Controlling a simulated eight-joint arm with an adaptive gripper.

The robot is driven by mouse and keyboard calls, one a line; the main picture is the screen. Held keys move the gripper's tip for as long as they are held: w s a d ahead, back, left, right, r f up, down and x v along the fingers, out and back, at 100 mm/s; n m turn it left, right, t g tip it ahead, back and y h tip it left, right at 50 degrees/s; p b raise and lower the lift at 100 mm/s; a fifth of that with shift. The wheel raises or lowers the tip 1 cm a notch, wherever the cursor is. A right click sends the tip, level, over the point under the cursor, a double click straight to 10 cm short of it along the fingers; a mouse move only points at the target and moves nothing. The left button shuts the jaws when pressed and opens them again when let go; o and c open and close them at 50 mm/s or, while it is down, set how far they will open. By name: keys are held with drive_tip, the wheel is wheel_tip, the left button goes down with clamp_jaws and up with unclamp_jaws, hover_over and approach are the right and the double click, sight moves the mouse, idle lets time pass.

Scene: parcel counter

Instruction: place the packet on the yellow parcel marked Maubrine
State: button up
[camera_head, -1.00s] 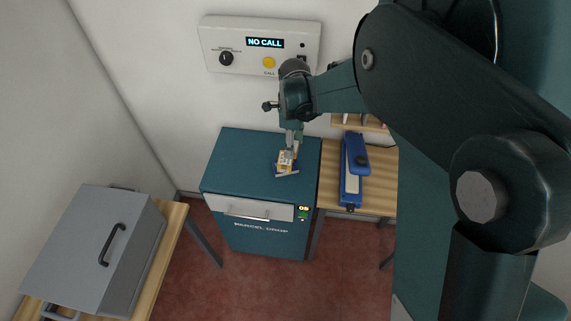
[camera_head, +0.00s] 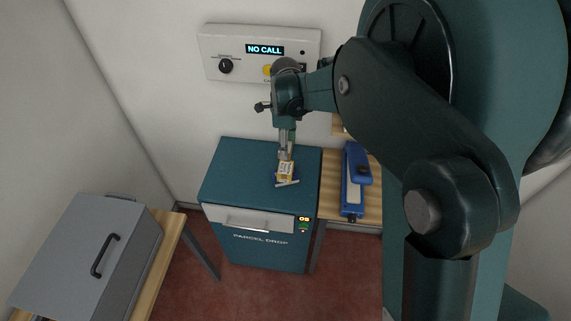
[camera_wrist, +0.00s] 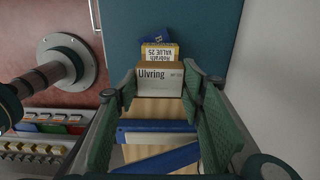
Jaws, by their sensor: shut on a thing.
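My gripper (camera_wrist: 160,85) is shut on a small brown packet (camera_wrist: 158,80) with a white label reading "Ulvring" in the wrist view. Just beyond it shows a yellow parcel (camera_wrist: 160,53) with an upside-down label, which seems to read "Nebrath VALUE 25". A blue thing (camera_wrist: 157,37) lies behind that. In the head view my gripper (camera_head: 285,160) points down over the teal parcel drop cabinet (camera_head: 235,180), with yellow and blue showing at its tips. I cannot tell whether the packet touches anything below. No label reading Maubrine is legible.
A wooden shelf with a blue device (camera_head: 354,180) adjoins the cabinet on the right. A grey lidded box (camera_head: 90,255) stands on a table at lower left. A wall panel (camera_head: 215,50) reads "NO CALL". The cabinet top's left part is clear.

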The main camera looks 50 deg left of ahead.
hover_over(286, 168)
drive_tip(key=shift+f, duration=2.55)
drive_tip(key=shift+f, duration=1.85)
drive_tip(key=shift+f, duration=0.2)
drive_tip(key=o, duration=0.9)
drive_tip(key=shift+r, duration=0.25)
wheel_tip(286, 168, up, 12)
drive_tip(key=shift+f, duration=0.1)
